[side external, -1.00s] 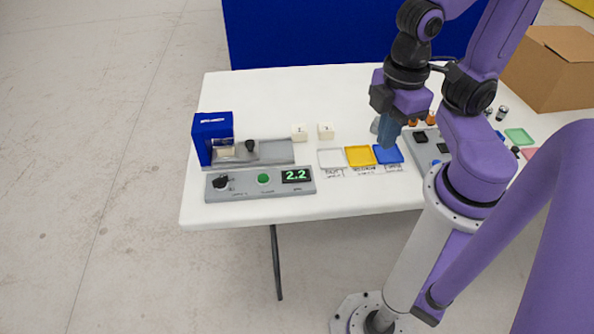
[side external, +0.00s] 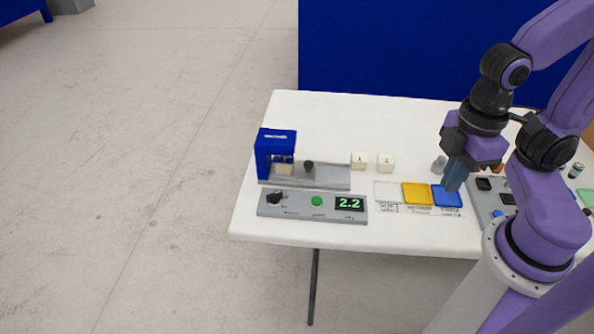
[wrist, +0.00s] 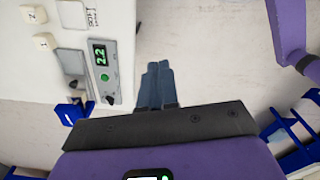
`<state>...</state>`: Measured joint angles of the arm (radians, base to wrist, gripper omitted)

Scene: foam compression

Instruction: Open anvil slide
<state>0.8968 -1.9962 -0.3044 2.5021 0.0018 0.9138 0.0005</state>
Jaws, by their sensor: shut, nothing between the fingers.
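The blue press (side external: 276,140) stands at the left of the white table, with a cream block (side external: 283,169) inside it. A grey slide track (side external: 332,177) runs right from the press. A black knob (side external: 308,166) stands on the track, just right of the press and clear of my gripper. My gripper (side external: 453,188) has blue fingers pointing down over the blue tray, well right of the slide. Its fingers are together and empty, as the wrist view (wrist: 158,66) also shows. I cannot tell whether the fingertips touch the tray.
A grey control panel (side external: 288,204) with a black dial, green button and display reading 2.2 lies in front of the track. Two white cubes (side external: 358,160) stand right of it. White, yellow (side external: 416,194) and blue (side external: 446,197) trays lie in a row. The table's back left is clear.

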